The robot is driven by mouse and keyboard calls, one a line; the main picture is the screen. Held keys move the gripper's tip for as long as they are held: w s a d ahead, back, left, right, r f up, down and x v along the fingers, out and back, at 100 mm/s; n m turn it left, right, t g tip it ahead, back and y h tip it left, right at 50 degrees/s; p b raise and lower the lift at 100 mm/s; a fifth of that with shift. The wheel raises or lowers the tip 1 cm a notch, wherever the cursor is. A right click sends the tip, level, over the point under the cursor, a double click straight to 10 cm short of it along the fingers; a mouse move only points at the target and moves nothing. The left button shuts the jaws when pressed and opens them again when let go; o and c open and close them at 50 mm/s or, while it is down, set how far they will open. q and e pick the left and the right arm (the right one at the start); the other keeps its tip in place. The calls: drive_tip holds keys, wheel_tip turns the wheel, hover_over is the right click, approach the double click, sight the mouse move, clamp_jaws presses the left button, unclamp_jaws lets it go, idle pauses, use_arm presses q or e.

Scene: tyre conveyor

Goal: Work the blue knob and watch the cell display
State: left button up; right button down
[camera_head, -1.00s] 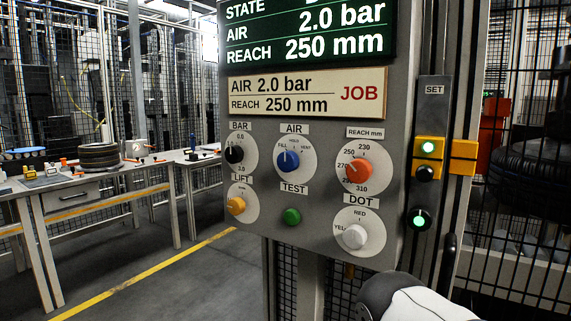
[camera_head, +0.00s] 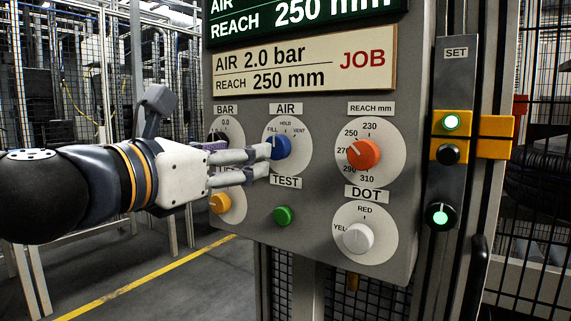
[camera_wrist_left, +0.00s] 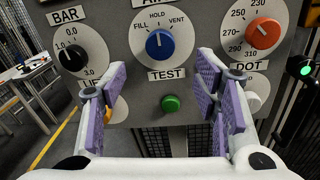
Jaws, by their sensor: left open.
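The blue AIR knob (camera_head: 280,147) is on the grey panel, with FILL, HOLD and VENT marks around it. Its pointer seems to lean up-left towards FILL. It also shows in the left wrist view (camera_wrist_left: 160,43). My left gripper (camera_head: 268,160) comes in from the left, its fingertips close to the knob in the head view. In the wrist view its open, purple-padded fingers (camera_wrist_left: 162,88) stand apart with nothing between them, the knob beyond. Contact cannot be told. The cell display (camera_head: 310,14) is cut off at the top; its REACH line reads 250 mm.
A JOB card (camera_head: 300,68) reads AIR 2.0 bar, REACH 250 mm. Nearby are the black BAR knob (camera_wrist_left: 73,57), orange REACH knob (camera_head: 364,154), yellow LIFT knob (camera_head: 220,203), green TEST button (camera_head: 283,215) and white DOT knob (camera_head: 358,238). A SET strip (camera_head: 455,80) stands right.

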sight(274, 148)
use_arm(q)
drive_tip(key=x, duration=1)
drive_tip(key=shift+d+f, duration=0.1)
drive_tip(key=c, duration=1.1)
